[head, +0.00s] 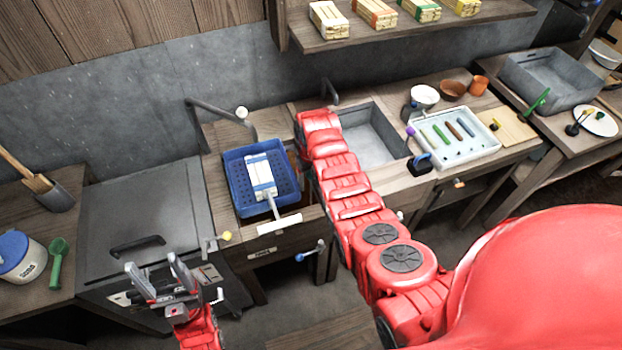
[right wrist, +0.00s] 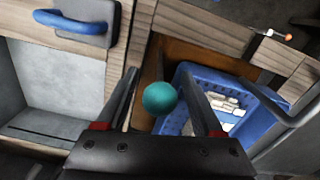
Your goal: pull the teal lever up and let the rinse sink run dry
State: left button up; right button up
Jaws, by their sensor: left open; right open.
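The teal lever's round knob (right wrist: 160,98) shows in the right wrist view, between the two spread fingers of my right gripper (right wrist: 168,95). I cannot tell whether either finger touches it. The lever's stem is hidden, and in the head view my red right arm covers the knob and the gripper. A grey sink basin (head: 367,137), which I take for the rinse sink, lies right of that arm; it also shows in the right wrist view (right wrist: 45,90). Its water level is unclear. My left gripper (head: 156,270) is open and empty at the lower left, before the grey cabinet.
A blue perforated basket (head: 235,190) with pale bundled pieces sits in the left-hand basin, close beside my right gripper. A white tray (head: 456,140) of coloured tools stands right of the grey basin. Taps rise behind both basins. A shelf (head: 405,30) overhangs at the back.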

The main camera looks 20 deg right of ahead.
grip_shut()
dwell(1.3)
